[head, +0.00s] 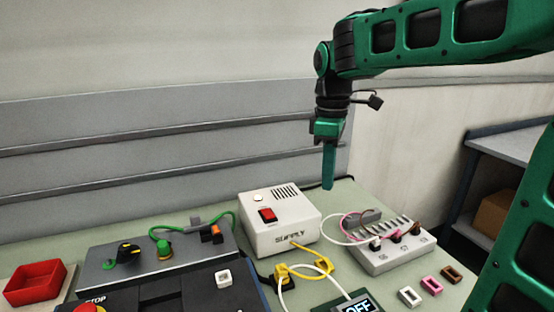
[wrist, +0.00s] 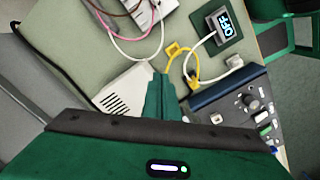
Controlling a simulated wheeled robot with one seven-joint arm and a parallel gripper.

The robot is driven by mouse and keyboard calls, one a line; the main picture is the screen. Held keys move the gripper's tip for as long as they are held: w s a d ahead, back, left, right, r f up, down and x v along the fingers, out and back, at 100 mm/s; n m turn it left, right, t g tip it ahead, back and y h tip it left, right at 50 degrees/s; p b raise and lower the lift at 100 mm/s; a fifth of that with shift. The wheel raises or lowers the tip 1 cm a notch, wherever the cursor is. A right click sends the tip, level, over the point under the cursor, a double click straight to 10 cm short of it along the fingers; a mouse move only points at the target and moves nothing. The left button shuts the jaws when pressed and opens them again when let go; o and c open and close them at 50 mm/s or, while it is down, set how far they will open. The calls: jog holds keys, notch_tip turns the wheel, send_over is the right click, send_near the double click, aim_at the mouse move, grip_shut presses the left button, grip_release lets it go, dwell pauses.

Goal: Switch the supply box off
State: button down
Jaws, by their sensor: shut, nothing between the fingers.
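The white supply box (head: 281,225), marked SUPPLY, stands on the table in the middle of the head view. My gripper (head: 328,186) is shut and empty, pointing down above and behind the box's right rear part, apart from the switch. In the wrist view the supply box (wrist: 122,92) shows its vent side, partly covered by my gripper (wrist: 161,82); the switch is hidden there. A small display (head: 358,305) reads OFF; it also shows in the wrist view (wrist: 223,21).
A white terminal block (head: 385,258) with pink, white and brown wires stands right of the box. A yellow cable (head: 310,262) runs from the box front. A grey panel (head: 150,275) with knobs lies left, near a red tray (head: 36,284). Small coloured frames lie front right.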

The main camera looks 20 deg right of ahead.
jog(key=s+d+f+m, duration=0.4)
jog(key=s+m, duration=0.1)
jog(key=s, duration=0.2)
jog(key=s+d+f+m, duration=0.3)
jog(key=s+m, duration=0.3)
jog(key=s, duration=0.2)
jog(key=s+d+f+m, duration=0.4)
jog(key=s+f+m, duration=0.1)
jog(key=s, duration=0.3)
jog(key=shift+d+f+m, duration=0.3)
jog(key=shift+f+m, duration=0.05)
jog(key=shift+m, duration=0.05)
jog(key=shift+s, duration=0.1)
